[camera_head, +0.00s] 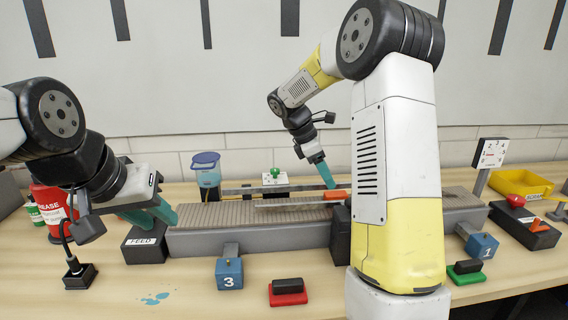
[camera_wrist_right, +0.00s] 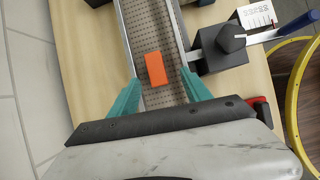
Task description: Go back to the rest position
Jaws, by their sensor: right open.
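My right gripper (camera_head: 327,176) reaches over the conveyor (camera_head: 280,240) from behind my big white and yellow arm link. In the right wrist view the teal fingers (camera_wrist_right: 160,84) are spread wide with nothing between their tips. An orange block (camera_wrist_right: 156,68) lies on the perforated belt just ahead of them, and it also shows in the head view (camera_head: 335,195) beside the fingers. My left gripper (camera_head: 160,214) is at the conveyor's left end, above the black FEED box (camera_head: 146,246). Its teal fingers overlap, so I cannot tell how far apart they are.
Blue blocks marked 3 (camera_head: 229,273) and 1 (camera_head: 481,245), a red-based button (camera_head: 288,292) and a green-based button (camera_head: 466,272) stand along the front. A blue-lidded container (camera_head: 206,170) stands behind. A yellow bin (camera_head: 522,184) is at the right. The front left tabletop is mostly clear.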

